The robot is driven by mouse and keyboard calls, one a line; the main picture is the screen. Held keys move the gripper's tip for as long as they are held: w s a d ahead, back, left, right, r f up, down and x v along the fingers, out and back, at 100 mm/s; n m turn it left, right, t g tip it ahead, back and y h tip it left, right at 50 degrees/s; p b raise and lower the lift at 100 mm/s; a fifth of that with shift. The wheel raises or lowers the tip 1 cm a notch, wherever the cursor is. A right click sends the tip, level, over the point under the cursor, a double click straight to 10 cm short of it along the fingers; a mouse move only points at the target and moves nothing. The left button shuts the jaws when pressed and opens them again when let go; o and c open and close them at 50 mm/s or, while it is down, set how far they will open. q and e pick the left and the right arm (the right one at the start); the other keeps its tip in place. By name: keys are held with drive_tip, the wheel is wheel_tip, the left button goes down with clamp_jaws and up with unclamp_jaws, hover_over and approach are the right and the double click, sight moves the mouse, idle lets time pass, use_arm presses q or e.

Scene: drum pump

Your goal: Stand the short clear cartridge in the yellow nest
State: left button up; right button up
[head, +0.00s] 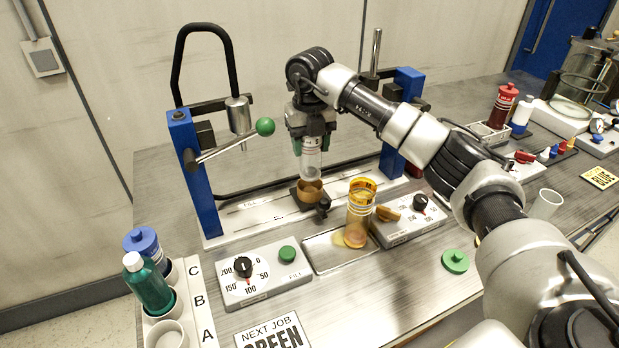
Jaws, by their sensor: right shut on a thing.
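My right gripper (311,145) points down over the far rail and is shut on the short clear cartridge (311,166). The cartridge hangs upright below the fingers. The yellow-brown nest (309,191) is a small cup on a dark base, directly under the cartridge. The cartridge's lower end is at the nest's rim; I cannot tell whether it is inside or just above. My left gripper is not in view.
An amber cylinder (360,212) with yellow bands stands on a tray in front. Blue posts (188,170) flank the rail, and a green-knobbed lever (265,127) reaches in from the left. Dial boxes (262,275) stand nearer. A green cap (455,261) lies right.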

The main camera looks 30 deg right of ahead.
sight(310, 166)
wheel_tip(310, 166, down, 2)
drive_tip(key=shift+w+f+b, duration=0.1)
drive_tip(key=shift+b, duration=0.2)
drive_tip(key=shift+f+b, duration=0.4)
drive_tip(key=shift+f, duration=0.1)
wheel_tip(310, 166, down, 3)
drive_tip(key=shift+r+b, duration=0.1)
drive_tip(key=shift+b, duration=1.1)
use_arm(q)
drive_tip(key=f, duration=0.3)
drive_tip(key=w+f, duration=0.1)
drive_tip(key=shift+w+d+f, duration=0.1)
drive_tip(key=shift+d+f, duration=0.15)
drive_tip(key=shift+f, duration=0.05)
use_arm(e)
drive_tip(key=o, duration=0.9)
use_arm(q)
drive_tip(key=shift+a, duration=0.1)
